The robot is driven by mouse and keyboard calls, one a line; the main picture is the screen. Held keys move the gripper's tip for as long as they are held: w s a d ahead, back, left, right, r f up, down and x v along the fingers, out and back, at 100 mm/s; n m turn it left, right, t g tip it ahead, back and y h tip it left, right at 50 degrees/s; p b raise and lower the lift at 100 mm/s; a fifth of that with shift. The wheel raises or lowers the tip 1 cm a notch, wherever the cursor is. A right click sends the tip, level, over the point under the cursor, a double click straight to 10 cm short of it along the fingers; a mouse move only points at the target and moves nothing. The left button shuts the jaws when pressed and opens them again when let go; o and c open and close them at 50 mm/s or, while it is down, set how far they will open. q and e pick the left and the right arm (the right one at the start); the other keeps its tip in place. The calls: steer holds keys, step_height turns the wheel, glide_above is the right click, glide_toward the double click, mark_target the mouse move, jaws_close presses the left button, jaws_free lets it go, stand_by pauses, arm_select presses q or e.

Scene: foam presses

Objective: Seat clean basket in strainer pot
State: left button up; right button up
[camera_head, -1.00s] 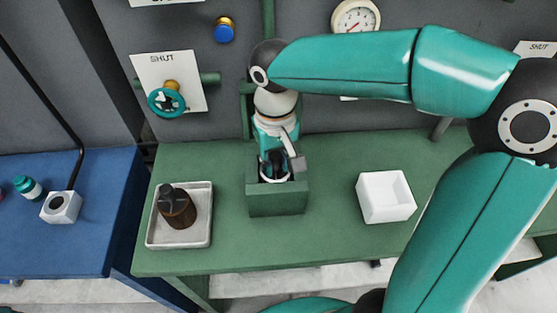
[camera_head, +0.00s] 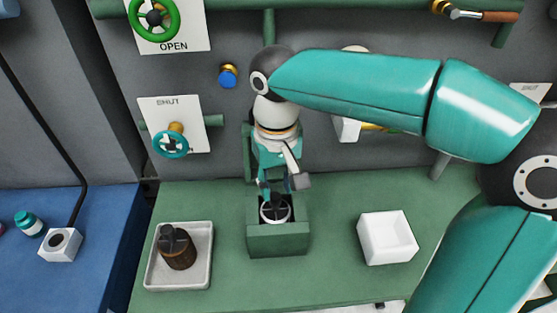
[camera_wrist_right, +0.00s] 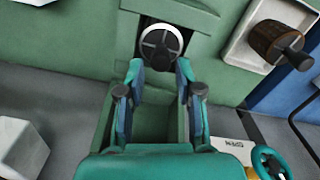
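The clean basket (camera_head: 275,211), a white ring with a dark cross handle, sits inside the green strainer pot (camera_head: 278,242) on the green bench. In the right wrist view the basket (camera_wrist_right: 160,43) lies just beyond my fingertips, inside the pot's opening. How deep it sits is hard to tell. My right gripper (camera_head: 277,188) is just above and behind the basket in the head view. In the wrist view the gripper (camera_wrist_right: 160,68) has its fingers apart with nothing between them. My left gripper is in neither view.
A brown basket (camera_head: 180,252) with a dark handle stands in a grey tray (camera_head: 150,275) at left. An empty white box (camera_head: 386,240) stands at right. Valves and signs line the wall behind. A blue bench (camera_head: 100,240) is further left.

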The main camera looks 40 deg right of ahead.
step_height(320, 180, up, 6)
steer(key=shift+f+p, duration=0.1)
steer(key=shift+p, duration=0.2)
stand_by(0.4)
